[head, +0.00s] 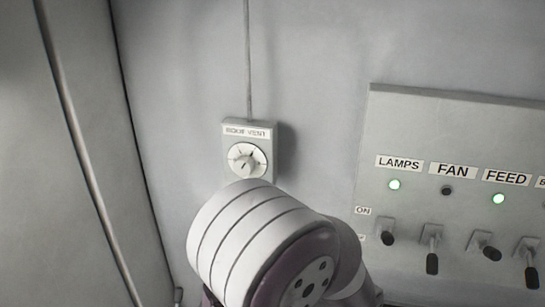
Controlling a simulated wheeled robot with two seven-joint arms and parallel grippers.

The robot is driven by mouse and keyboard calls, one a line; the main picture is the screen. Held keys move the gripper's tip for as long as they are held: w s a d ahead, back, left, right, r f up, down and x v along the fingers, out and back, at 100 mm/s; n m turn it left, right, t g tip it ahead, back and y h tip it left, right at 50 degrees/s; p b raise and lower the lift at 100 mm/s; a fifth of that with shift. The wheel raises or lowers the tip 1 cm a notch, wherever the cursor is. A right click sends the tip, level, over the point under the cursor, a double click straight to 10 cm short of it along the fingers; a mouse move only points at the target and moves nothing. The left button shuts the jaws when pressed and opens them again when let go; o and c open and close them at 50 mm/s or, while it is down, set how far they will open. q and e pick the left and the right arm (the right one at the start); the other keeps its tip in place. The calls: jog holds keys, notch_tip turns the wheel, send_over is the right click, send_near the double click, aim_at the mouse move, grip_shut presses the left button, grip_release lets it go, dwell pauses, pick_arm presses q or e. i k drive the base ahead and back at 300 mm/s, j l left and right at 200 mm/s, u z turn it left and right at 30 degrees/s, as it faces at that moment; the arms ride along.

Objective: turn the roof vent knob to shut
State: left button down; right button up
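The roof vent knob (243,165) is a pale round knob on a light dial, on a small grey box (265,166) fixed to the wall. The label "ROOF VENT" (247,132) is above it. A mark shows on the knob's face, but the dial's lettering is too small to read. One of my arms, a thick white and purple link, rises from the bottom and stands in front of the area just below the box. Neither gripper can be seen in the head view.
A switch panel (398,130) is on the wall at right, with labels LAMPS, FAN and FEED and several toggle levers. The LAMPS light (394,184) and FEED light (498,198) glow green; the FAN light (446,190) is dark. A conduit (248,60) runs up from the box.

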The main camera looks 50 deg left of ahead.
aim_at(244, 165)
jog(key=u, duration=1.85)
